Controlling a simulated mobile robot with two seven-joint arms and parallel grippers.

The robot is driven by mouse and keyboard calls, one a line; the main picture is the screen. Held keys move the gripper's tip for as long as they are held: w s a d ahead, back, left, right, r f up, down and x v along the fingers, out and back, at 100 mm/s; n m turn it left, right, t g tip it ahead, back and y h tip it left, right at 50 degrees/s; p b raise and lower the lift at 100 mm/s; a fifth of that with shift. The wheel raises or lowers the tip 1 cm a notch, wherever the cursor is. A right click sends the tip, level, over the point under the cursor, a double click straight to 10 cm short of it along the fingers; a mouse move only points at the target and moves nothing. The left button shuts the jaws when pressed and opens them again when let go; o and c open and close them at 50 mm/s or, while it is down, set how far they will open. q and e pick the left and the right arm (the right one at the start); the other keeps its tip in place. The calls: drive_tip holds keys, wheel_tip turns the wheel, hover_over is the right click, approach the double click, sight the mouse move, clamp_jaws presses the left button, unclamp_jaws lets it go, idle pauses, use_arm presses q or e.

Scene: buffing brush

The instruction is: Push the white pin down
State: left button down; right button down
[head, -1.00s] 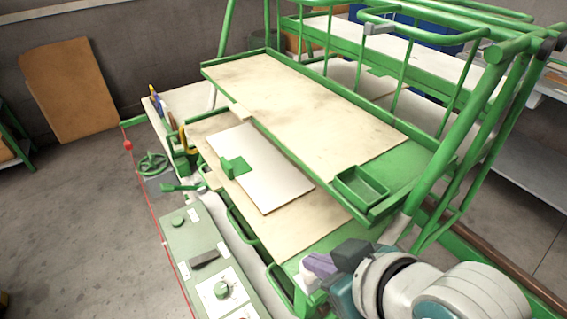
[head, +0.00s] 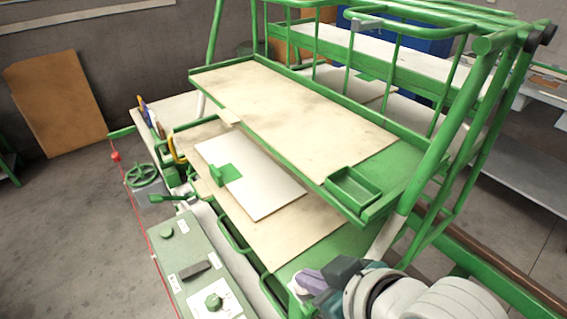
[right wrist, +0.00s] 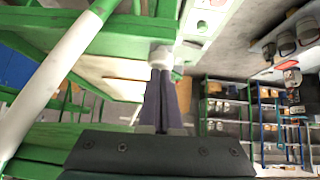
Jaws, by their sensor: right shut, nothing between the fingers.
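The white pin (right wrist: 160,54) shows in the right wrist view as a short white knob on the green frame, straight in front of my right gripper. My right gripper (right wrist: 163,76) is shut and empty. Its purple-grey fingers point at the pin, and their tips overlap its near side in the picture; I cannot tell whether they touch. In the head view, my right gripper (head: 300,283) is at the lower right end of the green workbench, and a small white bit shows by its tips. My left gripper is not in view.
The green bench has an upper wooden shelf (head: 290,105), a small green tray (head: 354,187) and a control panel (head: 195,265). Green railings and a slanted post (head: 440,140) rise close to my right arm. Open floor (head: 70,220) lies at the left.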

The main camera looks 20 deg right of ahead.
wheel_tip(320, 180, up, 5)
drive_tip(key=p, duration=0.4)
drive_tip(key=shift+r+p, duration=0.1)
drive_tip(key=shift+p, duration=0.2)
drive_tip(key=v, duration=0.9)
drive_tip(key=shift+s+f, duration=0.2)
drive_tip(key=shift+f, duration=0.1)
